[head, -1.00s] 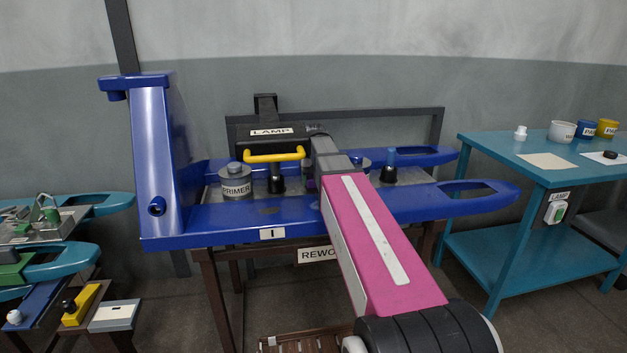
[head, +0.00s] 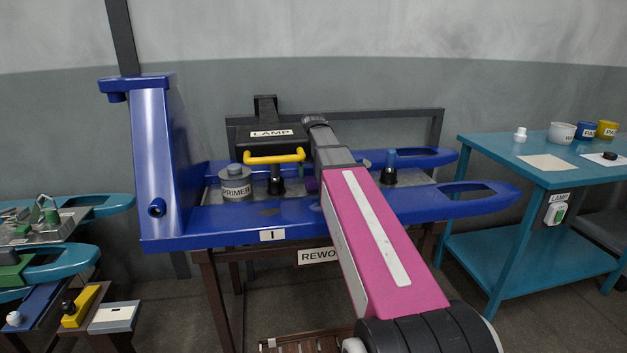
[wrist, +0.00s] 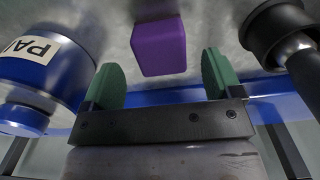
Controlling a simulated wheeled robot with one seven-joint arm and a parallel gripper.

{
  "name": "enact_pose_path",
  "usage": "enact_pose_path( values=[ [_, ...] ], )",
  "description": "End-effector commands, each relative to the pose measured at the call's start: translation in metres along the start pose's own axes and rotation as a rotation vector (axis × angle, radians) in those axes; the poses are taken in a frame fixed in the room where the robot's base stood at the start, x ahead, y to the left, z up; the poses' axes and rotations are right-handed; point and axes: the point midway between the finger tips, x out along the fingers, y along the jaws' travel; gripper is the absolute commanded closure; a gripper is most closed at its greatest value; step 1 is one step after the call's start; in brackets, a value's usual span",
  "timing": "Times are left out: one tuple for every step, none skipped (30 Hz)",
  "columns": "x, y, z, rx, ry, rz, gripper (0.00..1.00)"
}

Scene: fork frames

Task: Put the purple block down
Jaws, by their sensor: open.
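The purple block (wrist: 159,46) rests on the grey metal plate, ahead of my fingers in the wrist view. A small purple patch of it (head: 312,186) shows beside my arm in the head view; the rest is hidden. My gripper (wrist: 160,72) is open, with one green finger to each side of the block's near end and a clear gap on both sides. The fingers do not touch the block.
A blue-and-white paint can (wrist: 45,75) stands close left of my fingers; a black knobbed thing (wrist: 283,35) is close right.

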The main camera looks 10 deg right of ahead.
Motion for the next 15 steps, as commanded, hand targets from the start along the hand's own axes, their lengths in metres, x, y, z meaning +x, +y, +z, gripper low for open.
enact_pose_path(
  values=[
    [-0.01, 0.0, -0.001, 0.0, 0.002, 0.0, 0.16],
    [-0.015, 0.0, -0.001, 0.0, 0.002, 0.0, 0.16],
    [-0.022, 0.0, -0.001, 0.0, 0.002, 0.0, 0.16],
    [-0.027, 0.0, -0.001, 0.0, 0.002, 0.0, 0.16],
    [-0.032, 0.0, -0.001, 0.0, 0.001, 0.0, 0.16],
    [-0.038, 0.0, -0.001, 0.0, 0.002, 0.0, 0.16],
    [-0.043, 0.0, -0.001, 0.0, 0.002, 0.0, 0.16],
    [-0.048, 0.0, -0.001, 0.0, 0.002, 0.0, 0.16],
    [-0.054, 0.0, -0.001, 0.0, 0.001, 0.0, 0.16],
    [-0.058, 0.0, -0.001, 0.0, 0.001, 0.0, 0.16],
    [-0.061, 0.0, -0.001, 0.0, 0.001, 0.0, 0.16],
    [-0.066, 0.0, -0.001, 0.0, 0.001, 0.0, 0.16],
    [-0.069, 0.0, -0.001, 0.0, 0.001, 0.0, 0.16],
    [-0.072, 0.0, -0.001, 0.0, 0.001, 0.0, 0.16],
    [-0.075, 0.0, -0.001, 0.0, 0.0, 0.0, 0.16]
  ],
)
